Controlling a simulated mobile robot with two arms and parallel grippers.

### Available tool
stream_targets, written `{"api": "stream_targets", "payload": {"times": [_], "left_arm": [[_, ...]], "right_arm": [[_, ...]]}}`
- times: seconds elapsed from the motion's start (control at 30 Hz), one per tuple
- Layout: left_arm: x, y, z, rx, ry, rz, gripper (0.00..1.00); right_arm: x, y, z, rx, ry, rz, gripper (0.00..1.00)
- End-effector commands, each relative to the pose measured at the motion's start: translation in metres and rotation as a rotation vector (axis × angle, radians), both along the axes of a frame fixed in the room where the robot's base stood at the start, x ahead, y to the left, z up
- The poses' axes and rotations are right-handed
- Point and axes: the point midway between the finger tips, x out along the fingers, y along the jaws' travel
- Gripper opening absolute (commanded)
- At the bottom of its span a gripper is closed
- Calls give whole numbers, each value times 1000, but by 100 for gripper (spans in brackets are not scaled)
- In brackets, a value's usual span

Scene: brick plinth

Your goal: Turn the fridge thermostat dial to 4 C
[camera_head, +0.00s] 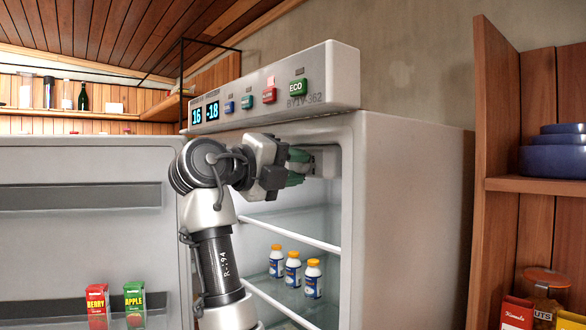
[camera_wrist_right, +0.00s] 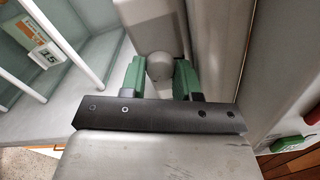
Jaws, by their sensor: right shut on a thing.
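The fridge (camera_head: 415,190) stands with its door open. A control panel (camera_head: 340,75) on top carries a display (camera_head: 204,113) reading 16 and -18. My right gripper (camera_head: 298,166) reaches into the upper part of the fridge, beside a pale housing (camera_head: 325,160) on the inner wall. In the right wrist view the green fingers of the gripper (camera_wrist_right: 160,80) are shut on a round grey dial (camera_wrist_right: 160,67), one on each side, in front of the housing (camera_wrist_right: 150,25). No markings on the dial are legible. My left gripper is not in view.
Several white bottles (camera_head: 292,268) stand on a shelf below my right arm. The open door (camera_head: 80,240) at the left holds two cartons, berry (camera_head: 97,305) and apple (camera_head: 134,304). A wooden shelf unit (camera_head: 495,150) stands at the right.

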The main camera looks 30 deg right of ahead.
Motion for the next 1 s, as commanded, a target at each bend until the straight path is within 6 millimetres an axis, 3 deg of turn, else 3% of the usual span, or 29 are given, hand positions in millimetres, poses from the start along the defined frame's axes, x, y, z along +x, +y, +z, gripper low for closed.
{"api": "stream_targets", "payload": {"times": [0.3,0.83,0.87,1.0], "left_arm": [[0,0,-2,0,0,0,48],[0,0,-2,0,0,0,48],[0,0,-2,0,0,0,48],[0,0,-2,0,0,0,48]], "right_arm": [[0,0,-2,11,-114,0,8],[1,0,-2,15,-135,0,8],[1,0,-2,15,-134,0,34],[1,0,-2,14,-134,-1,56]]}}
